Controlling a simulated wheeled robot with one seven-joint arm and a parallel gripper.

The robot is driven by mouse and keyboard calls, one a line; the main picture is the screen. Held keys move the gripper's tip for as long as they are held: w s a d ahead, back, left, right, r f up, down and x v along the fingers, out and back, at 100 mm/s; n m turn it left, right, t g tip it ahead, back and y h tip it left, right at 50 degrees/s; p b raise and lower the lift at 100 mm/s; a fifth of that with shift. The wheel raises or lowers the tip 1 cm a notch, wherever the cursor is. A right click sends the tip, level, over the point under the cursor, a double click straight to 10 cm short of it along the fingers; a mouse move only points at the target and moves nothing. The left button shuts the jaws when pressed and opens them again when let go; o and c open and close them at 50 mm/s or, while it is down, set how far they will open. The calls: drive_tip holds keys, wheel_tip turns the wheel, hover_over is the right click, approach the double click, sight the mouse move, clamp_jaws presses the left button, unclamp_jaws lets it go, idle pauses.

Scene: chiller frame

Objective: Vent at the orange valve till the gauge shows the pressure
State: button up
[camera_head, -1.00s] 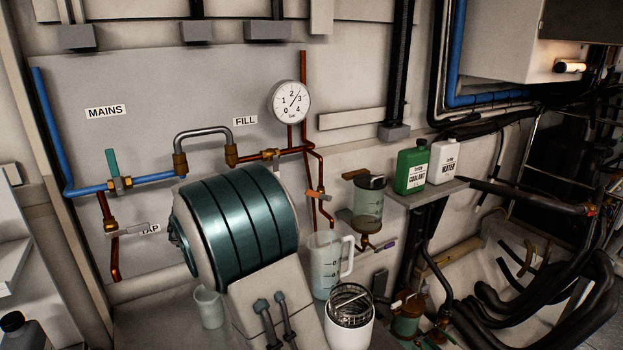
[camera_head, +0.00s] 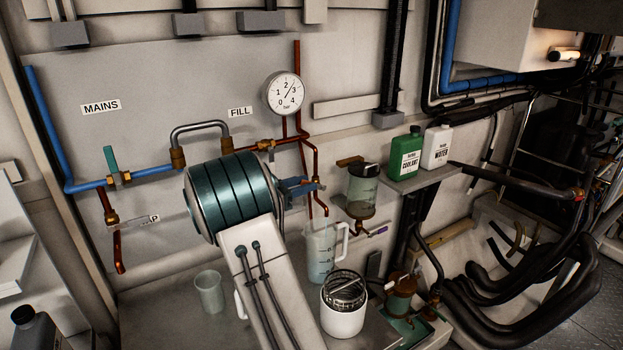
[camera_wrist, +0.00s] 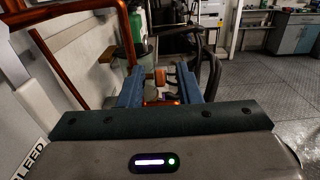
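The round white gauge (camera_head: 284,94) hangs at the top of the copper pipe; its needle points up and right, between 2 and 3. My gripper (camera_head: 312,185) has its blue fingers at the thin copper pipe below the gauge, where the orange valve sits; my arm and fingers mostly hide it in the head view. In the wrist view my gripper's fingers (camera_wrist: 160,88) are apart, with the orange valve (camera_wrist: 160,76) between or just beyond them. I cannot tell whether they touch it. A clear measuring jug (camera_head: 321,262) stands below the pipe.
A clear reservoir (camera_head: 361,190) is right of the pipe. A green coolant bottle (camera_head: 405,156) and a white water bottle (camera_head: 436,148) stand on a shelf. A white canister (camera_head: 343,317) and a small cup (camera_head: 209,292) are on the bench. A teal-handled valve (camera_head: 111,160) is at left.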

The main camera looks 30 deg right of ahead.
drive_tip(key=shift+s+d, duration=0.1)
drive_tip(key=shift+d, duration=1.4)
drive_tip(key=shift+c, duration=0.3)
clamp_jaws()
drive_tip(key=shift+f, duration=0.1)
drive_tip(key=h+b, duration=0.1)
drive_tip(key=f+h+b, duration=0.1)
drive_tip(key=b, duration=0.1)
drive_tip(key=shift+a+f+h, duration=0.1)
drive_tip(key=shift+a+h, duration=0.25)
drive_tip(key=shift+h, duration=0.05)
drive_tip(key=shift+a+f+h+b, duration=0.1)
drive_tip(key=shift+f+h+b, duration=0.15)
drive_tip(key=shift+h+b, duration=0.5)
drive_tip(key=shift+a+f+h+b, duration=0.1)
drive_tip(key=shift+f+h+b, duration=0.2)
drive_tip(key=shift+h, duration=0.75)
drive_tip(key=shift+f, duration=0.1)
